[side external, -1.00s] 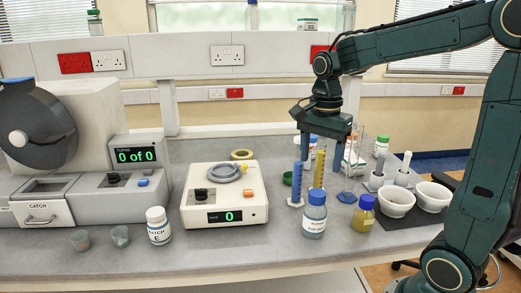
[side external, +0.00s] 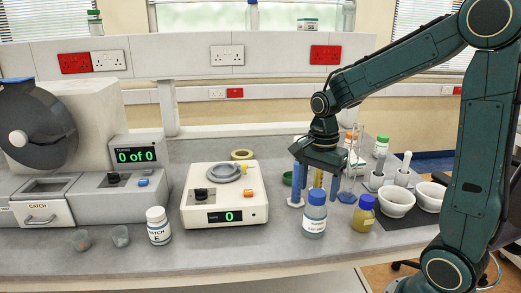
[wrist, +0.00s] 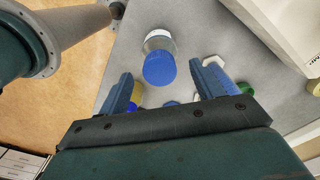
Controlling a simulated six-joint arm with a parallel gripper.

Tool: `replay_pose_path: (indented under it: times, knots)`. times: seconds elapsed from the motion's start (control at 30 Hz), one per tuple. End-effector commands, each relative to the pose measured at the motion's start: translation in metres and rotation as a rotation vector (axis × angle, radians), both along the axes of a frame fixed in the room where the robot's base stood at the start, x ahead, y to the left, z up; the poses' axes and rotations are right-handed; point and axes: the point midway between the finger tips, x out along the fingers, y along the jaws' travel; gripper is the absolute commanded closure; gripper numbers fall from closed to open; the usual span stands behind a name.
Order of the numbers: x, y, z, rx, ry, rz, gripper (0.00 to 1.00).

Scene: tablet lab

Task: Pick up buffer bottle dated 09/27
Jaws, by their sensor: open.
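The labelled bottle with a blue cap and bluish contents (side external: 314,222) stands upright near the bench's front edge; its date is too small to read. In the wrist view the same bottle (wrist: 158,42) shows from above, beyond the fingertips and roughly centred between them. My gripper (side external: 316,184) is open and empty, just behind and above the bottle in the side view; its two fingers also show in the wrist view (wrist: 161,76). A second blue-capped bottle with yellow contents (side external: 362,220) stands to the right, partly hidden by the left finger in the wrist view.
Blue measuring cylinders (side external: 296,187) and other glassware stand close around my gripper. White mortars (side external: 396,200) on a dark mat are at right.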

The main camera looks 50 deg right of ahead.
Motion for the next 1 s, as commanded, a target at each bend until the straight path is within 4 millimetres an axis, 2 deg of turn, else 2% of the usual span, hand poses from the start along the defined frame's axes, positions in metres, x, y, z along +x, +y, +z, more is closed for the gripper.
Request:
replay_pose_path:
  times: [0.13,0.3,0.83,0.87,1.0]
  knots:
    - [-0.001,-0.001,-0.019,0.001,0.004,0.000,0.34]
    - [-0.001,-0.001,-0.030,0.000,0.002,0.001,0.34]
    - [-0.001,-0.001,-0.032,0.000,0.001,0.000,0.34]
    - [-0.001,-0.001,-0.032,0.000,0.001,0.000,0.38]
    - [-0.001,-0.001,-0.032,0.000,0.001,0.000,0.66]
